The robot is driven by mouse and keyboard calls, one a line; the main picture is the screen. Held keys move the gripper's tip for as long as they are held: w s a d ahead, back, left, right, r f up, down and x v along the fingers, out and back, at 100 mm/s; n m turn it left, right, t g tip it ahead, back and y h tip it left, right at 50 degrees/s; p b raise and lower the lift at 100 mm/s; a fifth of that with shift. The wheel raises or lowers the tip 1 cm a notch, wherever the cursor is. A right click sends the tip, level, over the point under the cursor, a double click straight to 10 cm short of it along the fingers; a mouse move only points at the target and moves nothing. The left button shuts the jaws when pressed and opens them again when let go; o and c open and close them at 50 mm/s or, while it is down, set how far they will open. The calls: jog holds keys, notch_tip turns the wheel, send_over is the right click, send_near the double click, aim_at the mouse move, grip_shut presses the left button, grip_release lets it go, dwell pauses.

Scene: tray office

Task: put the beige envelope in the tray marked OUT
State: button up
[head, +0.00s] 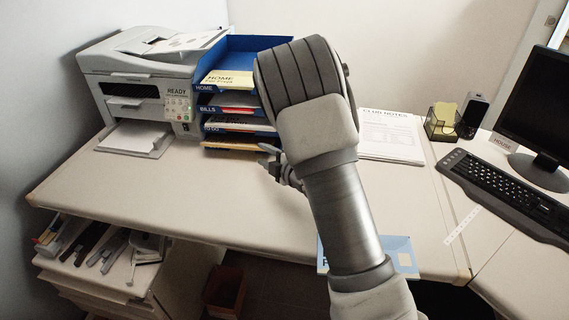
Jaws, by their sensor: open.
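My gripper (265,157) is open, low over the desk just in front of the right end of the tray stack. My arm covers much of the view behind and below it. The blue tray stack (262,44) stands beside the printer, with papers in its several levels. I can read HOME and BILLS on upper labels; a lower label looks like TO DO. I cannot make out a label reading OUT. No beige envelope shows clearly. An orange-tan edge (232,146) shows in the lowest level, but I cannot tell what it is.
A printer (140,85) stands left of the stack. A light blue flat item (407,258) lies at the desk's front edge, partly behind my arm. A printed sheet (390,140), note holder (441,125), keyboard (510,195) and monitor (540,110) are right. The desk's left front is clear.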

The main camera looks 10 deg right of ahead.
jog(key=p+v, duration=0.1)
jog(key=v, duration=0.9)
jog(key=shift+s, duration=0.2)
jog(key=shift+r, duration=0.15)
jog(key=s+d+r+m+g+h, duration=0.1)
jog(key=s+d+r+m+h, duration=0.25)
jog(key=r+m, duration=0.25)
jog(key=s+d+r+m+g+h, duration=0.1)
jog(key=s+d+r+m+h, duration=0.1)
jog(key=d+r+m+h, duration=0.3)
jog(key=s+a+r+m+g, duration=0.1)
jog(key=s+r+m+g, duration=0.15)
jog(key=s, duration=0.45)
jog(key=s+a+r+m+g+y, duration=0.1)
jog(key=s+a+m, duration=0.1)
jog(key=s+m, duration=0.35)
jog(key=s+a+r+m+g, duration=0.1)
jog(key=s+r+m+g, duration=0.1)
jog(key=s, duration=0.6)
notch_tip(320, 180, up, 18)
jog(key=s+p, duration=0.1)
jog(key=p, duration=1.7)
jog(key=shift+s+a, duration=0.2)
jog(key=shift+a, duration=0.05)
